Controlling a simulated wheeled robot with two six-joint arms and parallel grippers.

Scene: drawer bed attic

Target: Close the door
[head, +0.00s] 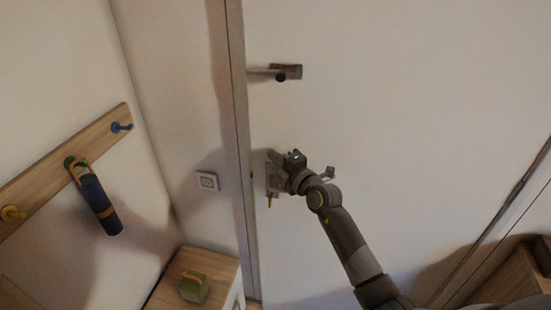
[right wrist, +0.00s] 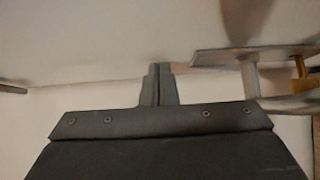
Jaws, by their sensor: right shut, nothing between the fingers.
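The white door (head: 400,110) fills the middle and right of the head view. Its left edge lies along the frame post (head: 240,150); I cannot tell whether it is fully latched. A dark lever handle (head: 280,73) sits high near that edge, and a lock plate (head: 273,182) with a brass key (head: 270,201) sits lower. My right gripper (head: 292,158) is shut and empty beside the lock plate, close to the door face. In the right wrist view its fingers (right wrist: 157,84) are together, with metal lock hardware (right wrist: 252,58) to their right. My left gripper is out of view.
At left, a wooden rack (head: 45,165) with coloured hooks holds a dark blue bottle (head: 98,203). A white switch (head: 207,181) is on the wall. A green item (head: 194,287) stands on a low wooden cabinet (head: 215,264). Wooden furniture (head: 515,270) is at lower right.

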